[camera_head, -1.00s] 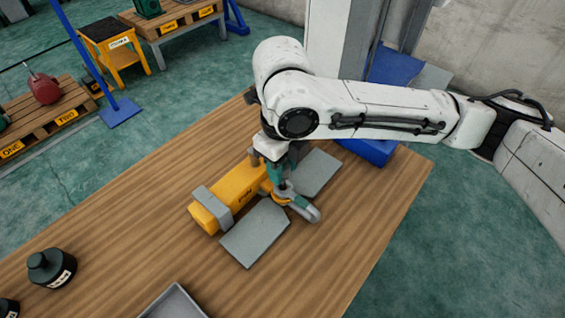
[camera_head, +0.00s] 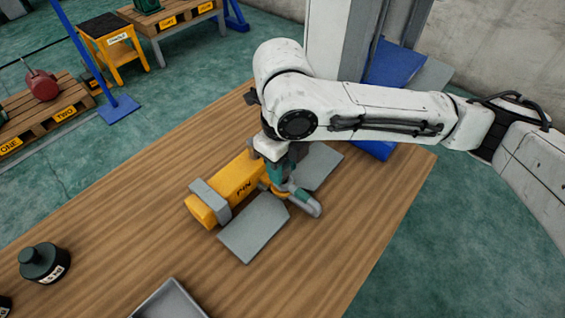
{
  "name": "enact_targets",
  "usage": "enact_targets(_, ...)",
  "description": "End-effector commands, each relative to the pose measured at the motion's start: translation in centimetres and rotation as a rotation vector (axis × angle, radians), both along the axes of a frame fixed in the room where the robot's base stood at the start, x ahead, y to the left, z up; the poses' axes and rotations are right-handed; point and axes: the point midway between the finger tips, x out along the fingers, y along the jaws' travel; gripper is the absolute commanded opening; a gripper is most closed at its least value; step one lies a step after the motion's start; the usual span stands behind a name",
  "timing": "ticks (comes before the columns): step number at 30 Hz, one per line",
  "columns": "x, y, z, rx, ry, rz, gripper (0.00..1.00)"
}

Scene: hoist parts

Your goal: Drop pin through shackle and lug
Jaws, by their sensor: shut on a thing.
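A grey shackle-like piece (camera_head: 308,205) with a rounded end lies just below and right of the gripper. I cannot tell the lug apart from the parts around it, or whether the pin is inside the holes.
A grey plate (camera_head: 252,232) lies in front of the block and another (camera_head: 320,166) behind the gripper. A grey tray (camera_head: 168,301) is at the near edge, and a black weight (camera_head: 45,263) at the left. The wooden table (camera_head: 120,232) is clear between them.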

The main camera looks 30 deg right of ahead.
Motion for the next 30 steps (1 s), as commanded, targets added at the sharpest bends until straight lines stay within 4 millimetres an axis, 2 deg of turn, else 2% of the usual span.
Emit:
enact_targets(14,0.01,-0.01,-0.59,0.0,-0.001,0.0,0.0)
enact_targets(15,0.01,-0.01,-0.59,0.0,-0.001,0.0,0.36)
enact_targets(24,0.0,0.0,-0.61,0.0,0.0,0.0,0.64)
enact_targets(30,-0.01,0.01,-0.64,0.0,0.001,0.0,0.64)
